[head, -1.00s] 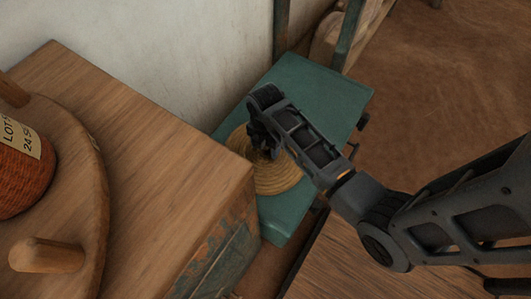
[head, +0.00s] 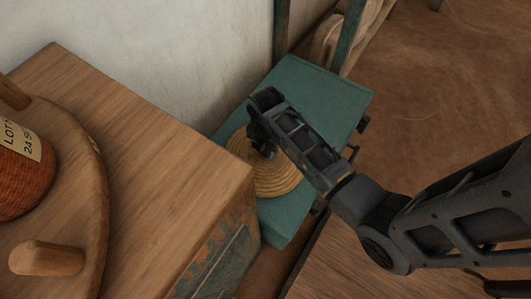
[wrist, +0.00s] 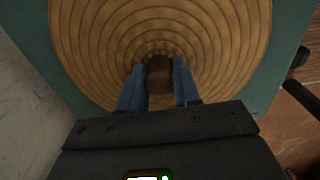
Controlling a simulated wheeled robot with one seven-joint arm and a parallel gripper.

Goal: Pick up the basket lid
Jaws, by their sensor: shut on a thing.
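The basket lid (head: 276,180) is a round, coiled, straw-coloured disc on the teal bench top (head: 318,92). In the wrist view the lid (wrist: 215,40) fills most of the picture, with a dark brown knob (wrist: 158,74) at its middle. My gripper (head: 266,150) is over the lid, pointing down. In the wrist view its two blue-grey fingers (wrist: 159,85) are on either side of the knob and shut on it. In the head view my gripper hides the knob and part of the lid. I cannot tell whether the lid is raised off the bench.
A wooden chest (head: 160,150) stands at the left, close to the lid, carrying a round wooden piece with pegs (head: 75,185) and a red-brown labelled spool (head: 22,172). A white wall (head: 170,50) is behind. Brown floor (head: 450,90) lies open at the right.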

